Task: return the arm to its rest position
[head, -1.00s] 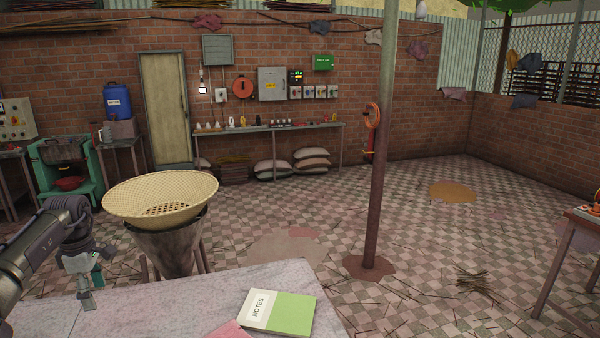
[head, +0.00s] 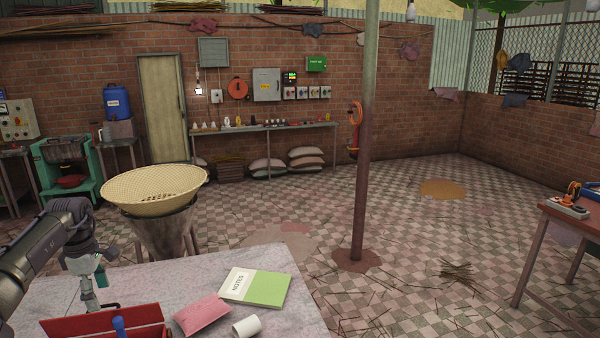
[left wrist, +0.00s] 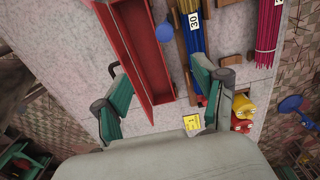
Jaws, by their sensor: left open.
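My left gripper (head: 92,288) hangs from the arm at the left of the head view, above the marble-topped table (head: 60,299). In the left wrist view the two green-padded fingers of the left gripper (left wrist: 170,75) are spread wide with nothing held between them. A red tray (left wrist: 143,50) lies below and partly between the fingers; it also shows at the front of the head view (head: 105,322). My right gripper does not show in either view.
A notebook (head: 256,287), a pink packet (head: 201,314) and a white roll (head: 246,326) lie on the table. A woven basket (head: 155,188) sits on a stand beyond it. In the wrist view, blue sticks (left wrist: 190,45) and pink sticks (left wrist: 269,30) lie beside the tray. A post (head: 364,150) stands beyond the table.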

